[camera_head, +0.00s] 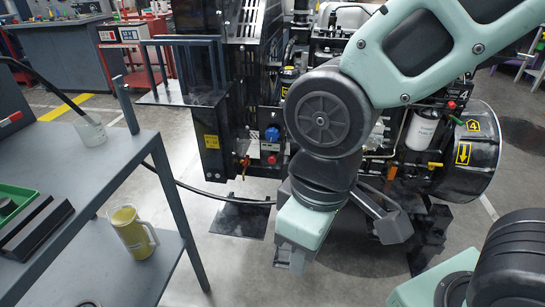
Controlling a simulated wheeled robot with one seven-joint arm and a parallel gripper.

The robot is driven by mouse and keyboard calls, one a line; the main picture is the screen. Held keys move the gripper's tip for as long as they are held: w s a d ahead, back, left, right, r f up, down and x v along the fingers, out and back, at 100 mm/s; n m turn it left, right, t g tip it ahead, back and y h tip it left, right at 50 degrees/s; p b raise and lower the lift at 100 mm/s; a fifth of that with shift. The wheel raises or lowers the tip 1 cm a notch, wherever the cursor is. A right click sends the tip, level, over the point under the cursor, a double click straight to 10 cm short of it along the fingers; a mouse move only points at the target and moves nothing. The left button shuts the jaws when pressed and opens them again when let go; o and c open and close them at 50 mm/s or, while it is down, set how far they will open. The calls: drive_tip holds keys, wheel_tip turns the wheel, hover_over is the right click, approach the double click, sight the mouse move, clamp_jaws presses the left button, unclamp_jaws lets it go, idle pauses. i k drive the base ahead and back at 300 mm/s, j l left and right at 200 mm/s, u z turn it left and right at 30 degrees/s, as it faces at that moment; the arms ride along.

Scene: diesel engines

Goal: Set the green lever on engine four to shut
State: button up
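Engine four stands behind my arm, with a yellow "4" label and down arrow on its round black drum (465,152) at the right. A white filter (422,130), a yellow-orange lever (435,165) and an orange lever (390,172) show on its side. My gripper (291,262) hangs low in front of the engine, pointing down over the floor. Its fingertips are small and seen from behind, so whether it is open or shut is unclear. I see nothing held in it.
A grey table (105,160) at the left holds a green tray (15,197) and a clear cup (90,130). A yellow jug (132,232) stands on its lower shelf. A black frame (212,135) with a blue-and-red switch (271,145) stands left of my arm. Bare floor lies between.

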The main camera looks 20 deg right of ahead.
sight(451, 117)
drive_tip(key=z, duration=1.5)
drive_tip(key=i+l, duration=0.85)
drive_tip(key=l+z, duration=0.05)
drive_tip(key=l, duration=0.05)
